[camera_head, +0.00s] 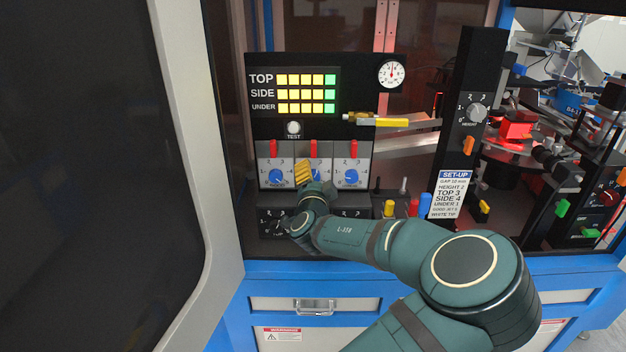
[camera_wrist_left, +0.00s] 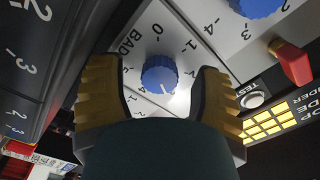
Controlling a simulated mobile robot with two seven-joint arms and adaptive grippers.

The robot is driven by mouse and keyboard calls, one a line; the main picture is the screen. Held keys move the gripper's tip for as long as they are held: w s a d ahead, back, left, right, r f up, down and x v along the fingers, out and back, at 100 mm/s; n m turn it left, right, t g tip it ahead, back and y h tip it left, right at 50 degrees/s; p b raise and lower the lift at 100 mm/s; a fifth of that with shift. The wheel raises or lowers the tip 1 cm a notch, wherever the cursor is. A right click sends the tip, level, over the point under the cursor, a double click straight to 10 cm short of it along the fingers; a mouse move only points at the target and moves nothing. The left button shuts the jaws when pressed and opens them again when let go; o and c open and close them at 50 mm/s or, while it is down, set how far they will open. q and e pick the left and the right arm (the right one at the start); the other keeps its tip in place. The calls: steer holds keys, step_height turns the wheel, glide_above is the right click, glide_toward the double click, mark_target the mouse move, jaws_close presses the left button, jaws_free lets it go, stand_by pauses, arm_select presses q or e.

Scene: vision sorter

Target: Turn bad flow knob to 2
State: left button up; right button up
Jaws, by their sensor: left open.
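The bad flow knob (camera_wrist_left: 159,75) is a blue dial on a white plate marked BAD in the left wrist view, with numbers around it. Its pale pointer mark faces down toward the gripper in that view; the number there is hard to read. In the head view it is the middle blue knob (camera_head: 313,177), partly behind my gripper. My left gripper (camera_head: 303,172) has yellow fingertips just in front of the plate. In the left wrist view the gripper (camera_wrist_left: 159,98) is open, one finger on each side of the knob, with gaps visible. My right gripper is not in view.
Blue knobs stand left (camera_head: 276,176) and right (camera_head: 351,177), each with a red lever above. The TEST button (camera_head: 293,128) is above. A dark lower panel (camera_head: 279,225) sits close underneath. The set-up card (camera_head: 452,194) hangs at right. A dark door (camera_head: 90,170) fills the left.

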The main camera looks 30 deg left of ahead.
arm_select(q)
steer(key=shift+w+a, duration=0.1)
steer(key=shift+c, duration=0.2)
jaws_close()
steer(key=shift+n, duration=0.5)
steer(key=n+b, duration=0.1)
steer(key=n, duration=0.3)
steer(key=shift+n, duration=0.3)
steer(key=n+b, duration=0.2)
steer(key=n, duration=0.2)
steer(key=shift+f+n, duration=0.1)
steer(key=shift+n, duration=0.3)
